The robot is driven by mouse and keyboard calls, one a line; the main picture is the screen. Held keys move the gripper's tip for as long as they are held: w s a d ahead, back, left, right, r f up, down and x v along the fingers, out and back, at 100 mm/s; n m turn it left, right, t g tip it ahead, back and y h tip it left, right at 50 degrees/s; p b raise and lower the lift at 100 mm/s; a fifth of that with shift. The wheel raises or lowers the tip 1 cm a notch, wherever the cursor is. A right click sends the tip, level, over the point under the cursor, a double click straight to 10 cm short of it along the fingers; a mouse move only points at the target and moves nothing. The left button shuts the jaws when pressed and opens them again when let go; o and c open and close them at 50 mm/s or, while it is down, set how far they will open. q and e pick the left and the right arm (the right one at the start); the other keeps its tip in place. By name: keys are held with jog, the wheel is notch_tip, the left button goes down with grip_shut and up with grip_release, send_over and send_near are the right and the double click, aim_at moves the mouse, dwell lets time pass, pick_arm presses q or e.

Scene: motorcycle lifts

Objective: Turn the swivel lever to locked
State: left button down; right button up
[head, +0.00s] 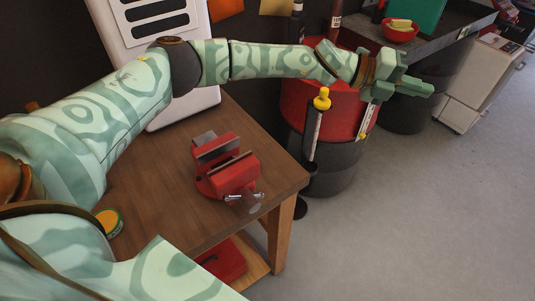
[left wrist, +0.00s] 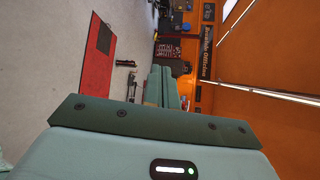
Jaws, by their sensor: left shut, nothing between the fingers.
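A red bench vise (head: 228,172) with grey jaws sits on the wooden workbench (head: 160,205) in the head view. A small metal handle (head: 245,200) shows at the vise's front, low by the bench edge; I cannot tell whether this is the swivel lever or whether it is locked. My left gripper (head: 428,88) is stretched out far to the right, well beyond the bench and vise, and is shut and empty. Its shut fingers (left wrist: 168,86) also show in the left wrist view. My right gripper is not in view.
A red and dark drum (head: 290,105) stands behind the bench, with a yellow-topped post (head: 322,100) before it. A round yellow-lidded tin (head: 108,222) lies on the bench at left. A counter with a red bowl (head: 400,32) is at the back right.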

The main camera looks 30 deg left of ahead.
pick_arm(q)
jog(key=w+a+n+t+y, duration=0.6)
jog(key=w+a+n+t, duration=0.3)
jog(key=n, duration=0.4)
jog(key=w+a+f+n+g+y, duration=0.2)
jog(key=a+f+n+g+y, duration=0.2)
jog(key=a+f+n+y, duration=0.4)
jog(key=s+a+f+n+g+y, duration=0.1)
jog(key=s+a+f+n+g, duration=0.3)
jog(key=s+g, duration=0.4)
jog(key=s+a+f+n+g+y, duration=0.25)
jog(key=s+g, duration=0.25)
jog(key=s, duration=0.6)
jog(key=shift+n+h, duration=0.35)
jog(key=b+x, duration=0.1)
jog(key=x, duration=0.2)
jog(key=b+x, duration=0.2)
jog(key=x, duration=0.2)
jog(key=b+x, duration=0.2)
jog(key=x, duration=0.1)
jog(key=shift+w+a+f, duration=0.25)
jog(key=shift+a+f, duration=0.05)
jog(key=shift+a, duration=0.1)
jog(key=shift+s+a+r, duration=0.1)
jog(key=shift+s+a, duration=0.4)
jog(key=shift+s, duration=0.4)
jog(key=shift+s+a+r, duration=0.1)
jog(key=shift+s+a, duration=0.45)
jog(key=shift+s, duration=0.3)
